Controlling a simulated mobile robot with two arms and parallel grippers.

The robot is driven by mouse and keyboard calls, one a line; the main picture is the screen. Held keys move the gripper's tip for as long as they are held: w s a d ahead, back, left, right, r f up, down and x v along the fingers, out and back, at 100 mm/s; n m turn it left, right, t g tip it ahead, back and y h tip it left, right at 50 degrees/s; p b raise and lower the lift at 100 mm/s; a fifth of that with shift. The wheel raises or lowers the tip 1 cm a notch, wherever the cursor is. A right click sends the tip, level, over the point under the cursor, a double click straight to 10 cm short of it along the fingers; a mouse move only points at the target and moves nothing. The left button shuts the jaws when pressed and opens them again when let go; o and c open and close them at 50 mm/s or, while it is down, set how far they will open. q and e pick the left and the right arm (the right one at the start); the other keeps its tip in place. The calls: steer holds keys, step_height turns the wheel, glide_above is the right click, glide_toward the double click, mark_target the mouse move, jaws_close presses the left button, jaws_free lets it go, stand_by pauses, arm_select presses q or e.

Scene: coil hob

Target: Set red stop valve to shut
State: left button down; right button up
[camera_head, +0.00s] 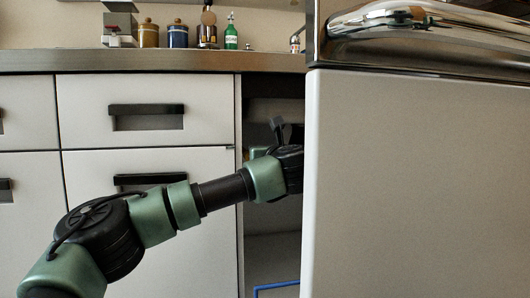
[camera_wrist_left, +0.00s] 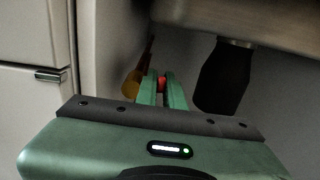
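In the head view my left arm (camera_head: 225,190) reaches from the left into an open cupboard bay; its gripper is hidden behind the large white panel on the right. In the left wrist view the two green fingers of my left gripper (camera_wrist_left: 162,88) are close together, with a small red piece, seemingly the red stop valve's handle (camera_wrist_left: 161,83), between their tips. The fingers appear closed on it. The rest of the valve is hidden or too dark to make out, so its setting cannot be told. My right gripper is not in view.
The white panel (camera_head: 415,190) bounds the bay on the right. Drawers (camera_head: 150,108) stand left. Jars and bottles (camera_head: 178,35) stand on the worktop.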

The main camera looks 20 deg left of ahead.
arm_select(q)
steer(key=shift+r+p, duration=0.2)
steer(key=shift+p, duration=0.2)
steer(key=g+h+p, duration=0.1)
steer(key=p, duration=0.2)
steer(key=r+g+p, duration=0.1)
steer(key=p, duration=0.2)
steer(key=w+g+h+p, duration=0.1)
steer(key=g+p, duration=0.1)
steer(key=p, duration=0.1)
steer(key=shift+a+r+h+p, duration=0.3)
steer(key=shift+a+r, duration=0.1)
steer(key=shift+w+f+g+p, duration=0.1)
steer(key=shift+f+g+p, duration=0.1)
steer(key=shift+g+p, duration=0.35)
steer(key=shift+f+h, duration=0.1)
steer(key=shift+h, duration=0.2)
steer(key=c, duration=1.8)
jaws_free()
